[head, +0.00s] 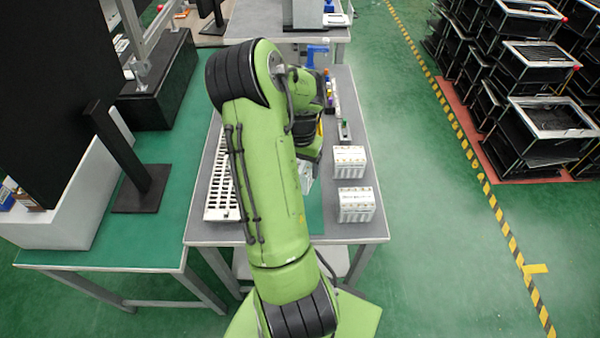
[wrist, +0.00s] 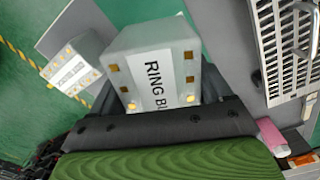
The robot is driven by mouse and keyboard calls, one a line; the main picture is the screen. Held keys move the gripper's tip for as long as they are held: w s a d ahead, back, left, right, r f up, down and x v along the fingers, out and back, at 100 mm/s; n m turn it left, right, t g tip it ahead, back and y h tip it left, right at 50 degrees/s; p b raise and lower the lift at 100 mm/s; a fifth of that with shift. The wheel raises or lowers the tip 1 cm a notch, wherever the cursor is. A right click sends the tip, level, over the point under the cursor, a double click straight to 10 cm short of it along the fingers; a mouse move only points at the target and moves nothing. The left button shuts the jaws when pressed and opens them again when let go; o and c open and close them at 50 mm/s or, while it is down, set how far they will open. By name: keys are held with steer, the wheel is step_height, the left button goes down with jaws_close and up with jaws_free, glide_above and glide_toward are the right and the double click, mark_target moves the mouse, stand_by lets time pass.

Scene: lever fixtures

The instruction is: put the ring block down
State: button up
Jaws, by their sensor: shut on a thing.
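The ring block is a pale grey box with a white label reading "RING BL…" and small gold squares. It fills the middle of the wrist view (wrist: 150,50). My gripper (wrist: 160,92) is shut on it, with dark finger parts at both sides of the block. In the head view my green arm hides most of the gripper, and only a pale sliver, likely the block (head: 305,176), shows beside the arm. I cannot tell whether the block touches the table.
Two similar white blocks stand on the grey table's right side, a far one (head: 350,162) and a near one (head: 356,206). A slotted white panel (head: 222,185) lies at the left. A narrow rail of small parts (head: 342,120) is further back.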

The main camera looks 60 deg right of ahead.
steer(key=shift+d+f, duration=0.1)
steer(key=shift+f, duration=0.1)
steer(key=f, duration=0.3)
steer(key=f+b, duration=0.1)
steer(key=f, duration=0.2)
steer(key=f+b, duration=0.1)
steer(key=f, duration=0.2)
steer(key=shift+a+f, duration=0.25)
steer(key=shift+f, duration=0.05)
steer(key=o, duration=1.2)
steer(key=shift+s+r, duration=0.1)
